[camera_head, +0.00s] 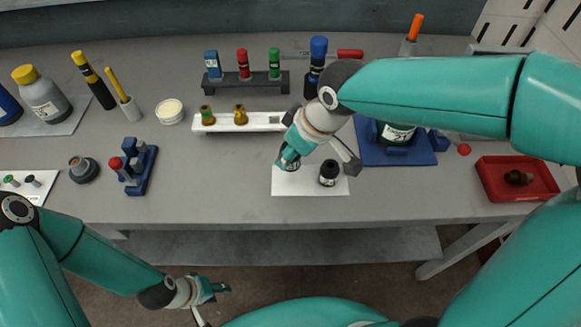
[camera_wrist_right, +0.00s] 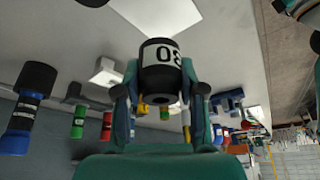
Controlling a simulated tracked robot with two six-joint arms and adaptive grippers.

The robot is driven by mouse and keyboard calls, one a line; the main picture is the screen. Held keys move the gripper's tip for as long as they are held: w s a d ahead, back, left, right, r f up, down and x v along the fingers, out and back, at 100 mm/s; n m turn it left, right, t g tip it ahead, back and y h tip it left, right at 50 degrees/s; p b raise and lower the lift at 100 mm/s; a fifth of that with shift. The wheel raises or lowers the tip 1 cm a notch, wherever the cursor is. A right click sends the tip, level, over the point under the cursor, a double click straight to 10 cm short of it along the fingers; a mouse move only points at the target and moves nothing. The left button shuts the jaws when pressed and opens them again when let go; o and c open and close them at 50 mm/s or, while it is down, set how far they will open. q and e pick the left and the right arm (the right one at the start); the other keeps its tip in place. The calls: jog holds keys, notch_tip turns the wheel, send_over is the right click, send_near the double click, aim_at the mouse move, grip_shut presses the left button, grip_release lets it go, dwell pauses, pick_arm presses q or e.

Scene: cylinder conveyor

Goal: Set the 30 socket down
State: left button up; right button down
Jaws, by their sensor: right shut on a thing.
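My right gripper (camera_wrist_right: 160,100) is shut on the 30 socket (camera_wrist_right: 162,55), a dark cylinder with a white "30" label.
A white rack (camera_head: 265,121) with two small coloured pieces lies behind the mat. A blue tray (camera_head: 418,155) with a piece labelled 21 is at right, beyond it a red tray (camera_head: 490,190). A blue stand (camera_head: 137,180) is at left. Bare tabletop lies between stand and mat.

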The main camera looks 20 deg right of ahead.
aim_at(286, 176)
jog(key=shift+f, duration=2.9)
jog(key=shift+f+b, duration=0.2)
jog(key=shift+b, duration=0.1)
jog(key=c, duration=0.7)
grip_release()
jog(key=shift+r, duration=0.1)
jog(key=shift+r, duration=0.3)
jog(key=v, duration=1.1)
jog(key=shift+s+d+r+p, duration=0.15)
jog(key=shift+s+r+p, duration=0.1)
jog(key=shift+p, duration=0.1)
